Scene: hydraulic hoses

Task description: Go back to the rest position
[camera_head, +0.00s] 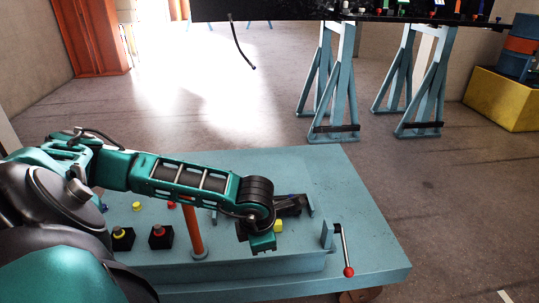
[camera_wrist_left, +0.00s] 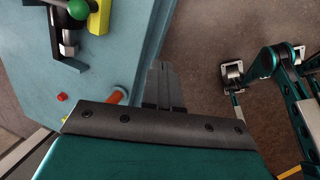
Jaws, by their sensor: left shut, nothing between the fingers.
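My left arm comes in from the left over a light-blue workbench (camera_head: 340,180) in the head view. In the left wrist view my left gripper (camera_wrist_left: 163,72) shows two grey fingers close together, shut and empty. They appear beside the bench edge, with brown floor behind them. I cannot tell their height. My right gripper is not in view.
The bench carries an orange post (camera_head: 193,228), push-button boxes (camera_head: 160,237) and a red-knobbed lever (camera_head: 346,255). Blue trestles (camera_head: 337,85) hold a dark board behind it. A yellow crate (camera_head: 500,98) stands at far right. The floor between is clear.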

